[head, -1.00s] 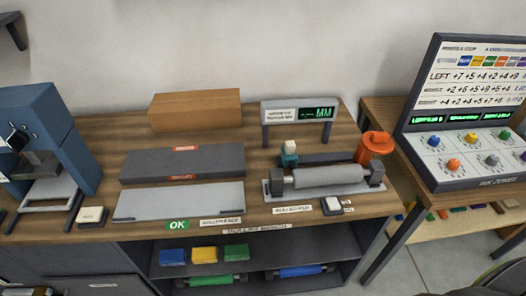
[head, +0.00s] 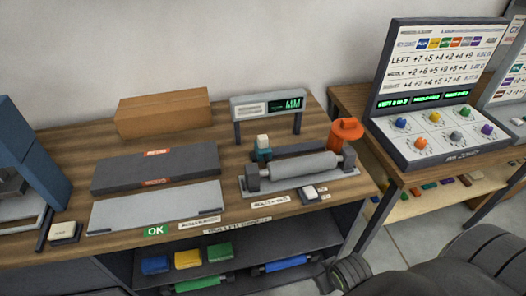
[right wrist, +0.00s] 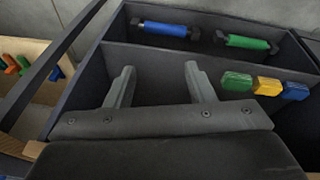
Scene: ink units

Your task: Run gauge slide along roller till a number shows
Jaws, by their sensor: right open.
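A grey roller (head: 305,165) lies level in a cradle on the wooden bench, held between dark end blocks. A small teal block with a white top (head: 263,148) stands at the left end of the dark rail behind the roller; it looks like the gauge slide. The gauge display (head: 287,105) stands on legs behind it and shows green "MM"; I can make out no number. My right gripper (right wrist: 160,78) is open and empty in the right wrist view, over the shelves below the bench, away from the slide. My left gripper is not in view.
A small white-topped block (head: 309,192) sits before the roller. Grey plates (head: 155,207) lie to the left. A knob console (head: 430,135) stands on the right table. The shelf holds coloured blocks (right wrist: 268,86) and rollers.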

